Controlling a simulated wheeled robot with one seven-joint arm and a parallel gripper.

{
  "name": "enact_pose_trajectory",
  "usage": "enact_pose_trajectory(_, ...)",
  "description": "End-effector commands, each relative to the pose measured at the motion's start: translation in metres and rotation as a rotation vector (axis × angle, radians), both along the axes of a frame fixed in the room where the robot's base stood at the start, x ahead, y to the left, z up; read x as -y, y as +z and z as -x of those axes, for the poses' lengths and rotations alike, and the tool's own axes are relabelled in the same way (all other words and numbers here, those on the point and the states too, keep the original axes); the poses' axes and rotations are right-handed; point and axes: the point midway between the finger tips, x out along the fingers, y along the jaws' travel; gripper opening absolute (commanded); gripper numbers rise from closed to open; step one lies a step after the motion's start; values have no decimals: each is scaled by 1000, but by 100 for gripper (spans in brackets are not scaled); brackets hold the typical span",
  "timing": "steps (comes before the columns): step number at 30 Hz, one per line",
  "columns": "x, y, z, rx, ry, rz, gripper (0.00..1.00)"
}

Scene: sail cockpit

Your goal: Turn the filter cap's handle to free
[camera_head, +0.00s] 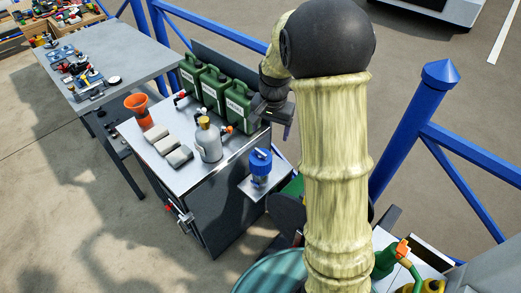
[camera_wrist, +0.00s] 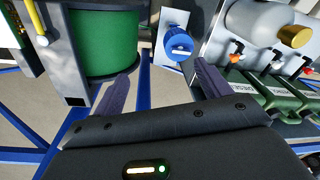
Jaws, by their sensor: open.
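The filter (camera_head: 260,170) stands on a small metal shelf on the side of the grey cabinet. Its blue cap (camera_head: 261,158) faces up, and the cap also shows in the wrist view (camera_wrist: 179,40) at top centre. A raised bar, seemingly the handle (camera_wrist: 182,49), crosses the cap; its exact setting is too small to tell. My gripper (camera_wrist: 165,82) is open and empty, its two dark fingers spread with the cap beyond them, apart from it. In the head view, my gripper is partly hidden by my arm, above and right of the filter.
Green canisters (camera_head: 215,90), a grey bottle (camera_head: 208,140) and an orange funnel (camera_head: 138,106) stand on the cabinet top (camera_head: 190,185). A green drum-like thing (camera_wrist: 103,45) is left of the cap in the wrist view. Blue railings (camera_head: 400,135) run behind.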

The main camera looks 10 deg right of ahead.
Motion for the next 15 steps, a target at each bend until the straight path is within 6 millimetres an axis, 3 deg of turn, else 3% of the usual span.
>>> enact_pose_trajectory(1, 0, -7, -19, -14, -51, -3, 76)
enact_pose_trajectory(6, -1, -23, -69, -60, -233, -10, 76)
enact_pose_trajectory(10, -4, -34, -95, -84, -336, -9, 76)
enact_pose_trajectory(15, -5, -39, -107, -96, -391, -8, 76)
